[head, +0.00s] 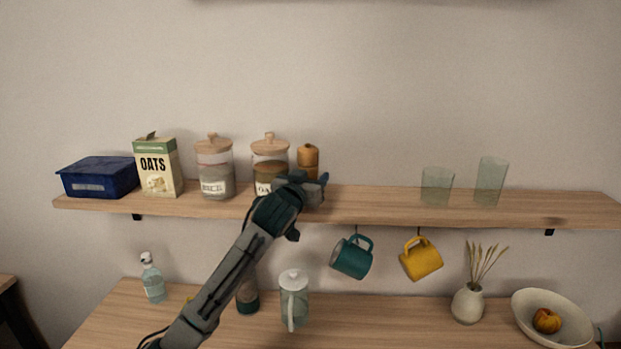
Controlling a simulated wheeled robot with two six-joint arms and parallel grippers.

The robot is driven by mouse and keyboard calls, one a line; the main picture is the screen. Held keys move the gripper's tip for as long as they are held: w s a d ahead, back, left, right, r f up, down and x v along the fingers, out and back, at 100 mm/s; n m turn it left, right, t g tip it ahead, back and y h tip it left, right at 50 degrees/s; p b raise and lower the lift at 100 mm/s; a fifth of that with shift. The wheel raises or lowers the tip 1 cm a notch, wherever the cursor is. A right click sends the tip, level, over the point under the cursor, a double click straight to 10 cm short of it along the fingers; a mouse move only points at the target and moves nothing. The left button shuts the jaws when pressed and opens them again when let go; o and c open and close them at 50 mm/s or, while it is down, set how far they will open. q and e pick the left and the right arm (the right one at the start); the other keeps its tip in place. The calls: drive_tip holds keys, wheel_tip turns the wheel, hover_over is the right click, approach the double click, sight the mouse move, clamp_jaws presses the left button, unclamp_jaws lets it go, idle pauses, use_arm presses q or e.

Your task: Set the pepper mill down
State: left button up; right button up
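The pepper mill (308,158) is a brown wooden mill with a rounded top, upright at the wall shelf just right of the jars. Its lower part is hidden behind my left gripper (314,187), so I cannot tell whether its base touches the shelf. My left gripper reaches up from the lower left, with its fingers around the mill's lower body, and looks shut on it. My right gripper is not in view.
The wooden shelf (375,202) has free room between the mill and two green glasses (437,187). A lidded jar (270,160) stands close left of the mill. A teal mug (351,259) and a yellow mug (421,260) hang below the shelf.

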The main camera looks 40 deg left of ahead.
use_arm(q)
drive_tip(key=shift+r, duration=0.15)
drive_tip(key=shift+s, duration=0.25)
drive_tip(key=b+v, duration=0.4)
drive_tip(key=v, duration=0.7)
drive_tip(key=shift+s+b, duration=0.25)
drive_tip(key=shift+b, duration=0.05)
drive_tip(key=shift+d, duration=0.1)
